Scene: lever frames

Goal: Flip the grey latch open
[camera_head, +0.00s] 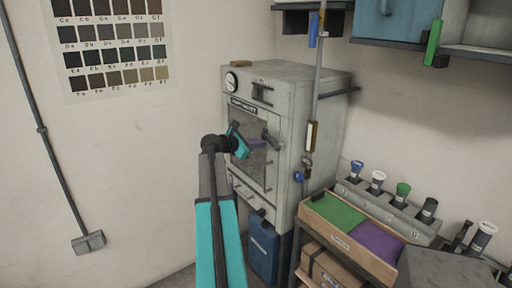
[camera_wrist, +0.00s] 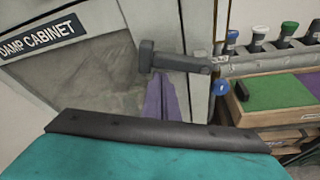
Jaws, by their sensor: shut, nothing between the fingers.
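The grey latch (camera_head: 271,139) is a dark lever at the right edge of the cabinet door. In the wrist view the latch (camera_wrist: 178,61) lies roughly sideways, with a thick block at its left end and a pivot at its right. My gripper (camera_head: 261,142) is in front of the door, just left of the latch. In the wrist view my gripper (camera_wrist: 160,78) shows narrow purple fingers, shut and empty, with tips just below the latch's left part. I cannot tell whether they touch it. The damp cabinet (camera_head: 300,130) has a door with a cloudy window.
A vertical pipe (camera_head: 314,95) with a blue knob runs along the cabinet's right side. At the right, a wooden tray (camera_head: 349,246) holds green and purple panels, beside a rack of capped bottles (camera_head: 385,198). Wall shelves hang above. Open wall lies left of the cabinet.

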